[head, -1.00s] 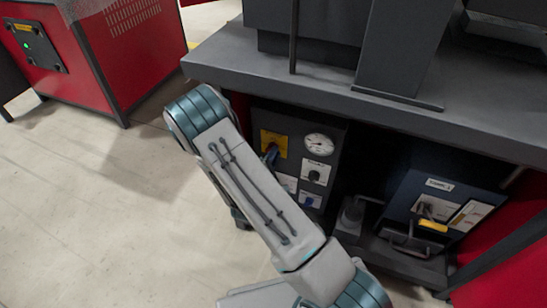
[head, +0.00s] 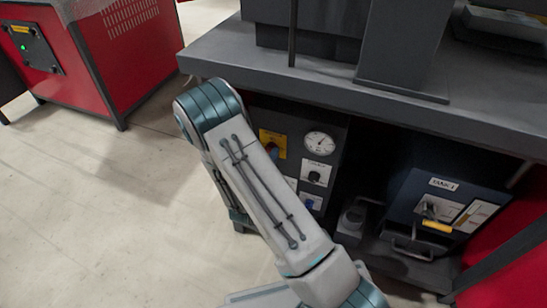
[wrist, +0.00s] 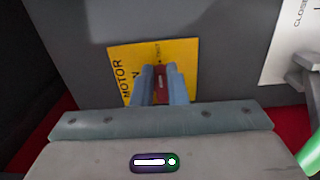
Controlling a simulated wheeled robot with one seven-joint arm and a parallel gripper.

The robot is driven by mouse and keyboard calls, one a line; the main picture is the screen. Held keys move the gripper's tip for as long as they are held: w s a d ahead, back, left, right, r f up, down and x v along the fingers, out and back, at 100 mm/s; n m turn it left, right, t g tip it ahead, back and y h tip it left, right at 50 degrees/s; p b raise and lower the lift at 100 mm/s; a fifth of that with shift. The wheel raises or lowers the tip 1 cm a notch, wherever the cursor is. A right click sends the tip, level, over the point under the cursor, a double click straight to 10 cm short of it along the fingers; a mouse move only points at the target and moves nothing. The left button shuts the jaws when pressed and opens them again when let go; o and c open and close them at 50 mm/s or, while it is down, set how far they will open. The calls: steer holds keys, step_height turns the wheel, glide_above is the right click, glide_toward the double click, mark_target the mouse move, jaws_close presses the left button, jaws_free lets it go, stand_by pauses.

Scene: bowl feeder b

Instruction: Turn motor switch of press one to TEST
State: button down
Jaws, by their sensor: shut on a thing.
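The motor switch is a red handle (wrist: 161,82) on a yellow plate (wrist: 122,66) marked MOTOR, seen in the wrist view. My gripper (wrist: 160,88) has its two blue fingers on either side of the red handle and is shut on it. The position words on the plate are mostly hidden or too small to read. In the head view the yellow plate (head: 267,137) is on the dark control panel (head: 340,130) under the press bench, and my arm partly covers this area.
A round gauge (head: 320,143), a switch on a white plate (head: 315,174) and a blue knob (head: 308,203) sit close by on the panel. The bench top (head: 300,85) overhangs it. A dark blue box (head: 408,192) stands to the right. The floor at left is open.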

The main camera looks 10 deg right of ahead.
steer(key=c, duration=1.4)
jaws_free()
steer(key=shift+c, duration=0.2)
steer(key=p+v, duration=0.3)
steer(key=v, duration=1.1)
